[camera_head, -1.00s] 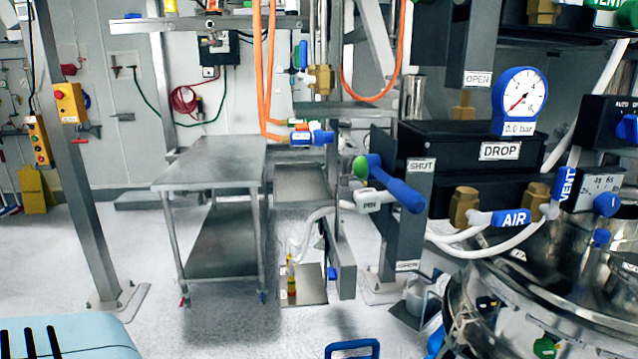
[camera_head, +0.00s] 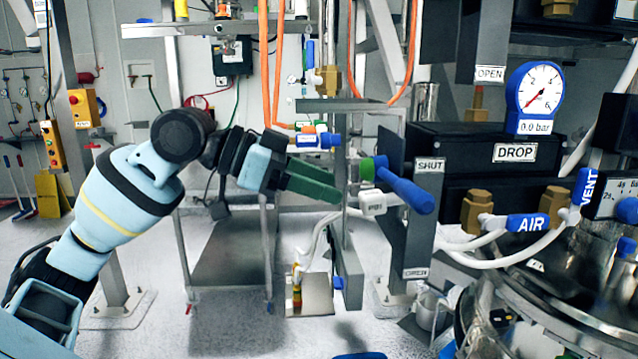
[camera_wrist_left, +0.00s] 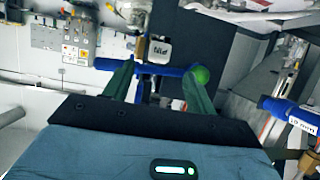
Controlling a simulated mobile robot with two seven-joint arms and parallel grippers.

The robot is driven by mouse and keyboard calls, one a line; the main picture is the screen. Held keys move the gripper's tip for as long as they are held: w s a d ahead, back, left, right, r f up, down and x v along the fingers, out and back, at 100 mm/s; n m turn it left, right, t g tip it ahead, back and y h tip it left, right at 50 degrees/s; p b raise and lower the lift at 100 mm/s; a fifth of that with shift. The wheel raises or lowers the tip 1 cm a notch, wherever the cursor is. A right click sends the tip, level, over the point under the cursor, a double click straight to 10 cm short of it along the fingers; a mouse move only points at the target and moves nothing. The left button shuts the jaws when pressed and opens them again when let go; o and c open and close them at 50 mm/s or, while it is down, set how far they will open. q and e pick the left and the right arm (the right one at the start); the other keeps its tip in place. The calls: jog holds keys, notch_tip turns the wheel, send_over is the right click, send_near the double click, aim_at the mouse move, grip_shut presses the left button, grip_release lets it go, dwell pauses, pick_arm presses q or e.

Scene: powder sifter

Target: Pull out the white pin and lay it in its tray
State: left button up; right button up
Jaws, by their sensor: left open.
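The white pin (camera_head: 376,203), lettered PIN, sits at the post below the blue lever, right of centre in the head view. It also shows as a white lettered block (camera_wrist_left: 158,50) near the top middle of the left wrist view. My left gripper (camera_head: 340,190) is open and empty, its green fingers pointing right, just left of the pin in the picture. In the left wrist view the open fingers (camera_wrist_left: 158,80) frame the space below the pin. I cannot tell whether they touch anything. I cannot tell which surface is the pin's tray. My right gripper is not in view.
A blue lever (camera_head: 405,190) with a green end lies close by the pin; in the left wrist view its bar (camera_wrist_left: 168,71) crosses between the fingertips. A black DROP box (camera_head: 470,150) and white hoses stand right. A steel table (camera_head: 230,250) is behind my arm.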

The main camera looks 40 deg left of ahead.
aim_at(359, 195)
pick_arm(q)
jog(key=shift+r, duration=0.2)
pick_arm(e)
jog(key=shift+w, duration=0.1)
pick_arm(q)
jog(key=shift+d, duration=0.1)
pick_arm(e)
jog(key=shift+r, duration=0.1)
pick_arm(q)
jog(key=shift+p+x, duration=0.5)
jog(key=shift+x, duration=0.7)
jog(key=x, duration=0.2)
jog(key=shift+w+d+p, duration=0.2)
jog(key=shift+p, duration=0.1)
jog(key=shift+x, duration=1.35)
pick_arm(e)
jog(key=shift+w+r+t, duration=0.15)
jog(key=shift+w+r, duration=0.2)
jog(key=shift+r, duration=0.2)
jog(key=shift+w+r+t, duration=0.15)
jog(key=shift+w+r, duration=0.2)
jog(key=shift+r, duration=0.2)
pick_arm(q)
jog(key=shift+f, duration=0.1)
jog(key=c, duration=1.1)
jog(key=shift+a, duration=0.1)
